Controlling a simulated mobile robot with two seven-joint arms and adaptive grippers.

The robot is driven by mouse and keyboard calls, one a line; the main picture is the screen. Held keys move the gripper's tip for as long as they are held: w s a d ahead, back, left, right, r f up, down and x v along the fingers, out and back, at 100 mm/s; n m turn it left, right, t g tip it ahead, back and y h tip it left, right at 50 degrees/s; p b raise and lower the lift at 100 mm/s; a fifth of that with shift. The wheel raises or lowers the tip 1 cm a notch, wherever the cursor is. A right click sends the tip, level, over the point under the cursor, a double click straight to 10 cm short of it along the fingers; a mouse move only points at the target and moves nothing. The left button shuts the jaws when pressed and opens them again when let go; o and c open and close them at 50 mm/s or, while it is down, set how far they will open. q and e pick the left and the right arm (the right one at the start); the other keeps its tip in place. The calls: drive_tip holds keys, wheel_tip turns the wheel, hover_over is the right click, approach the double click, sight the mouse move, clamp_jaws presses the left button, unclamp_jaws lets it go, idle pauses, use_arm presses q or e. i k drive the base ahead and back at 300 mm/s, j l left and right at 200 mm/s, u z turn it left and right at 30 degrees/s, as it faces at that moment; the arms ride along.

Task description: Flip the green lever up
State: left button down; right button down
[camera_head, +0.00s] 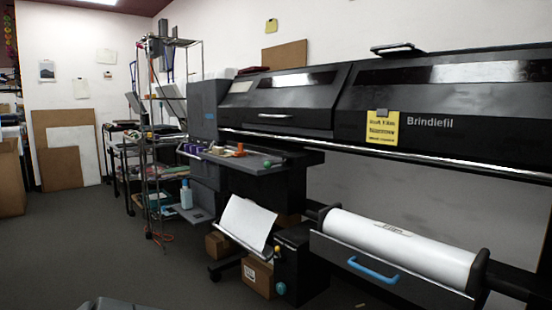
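No green lever shows clearly at this distance. A small green rounded piece (267,163) sits at the front edge of the shelf on the black printer (430,100); I cannot tell whether it is a lever end. Neither of my grippers is in view.
A white film roll (400,245) lies in a holder with a blue handle (373,270) at the lower right. Cardboard boxes (258,276) and a wheeled foot stand under the printer. The grey floor (100,245) at the left is open.

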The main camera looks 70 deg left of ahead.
sight(267, 164)
drive_tip(key=u, duration=2.5)
drive_tip(key=z, duration=1.8)
drive_tip(key=u, duration=1.5)
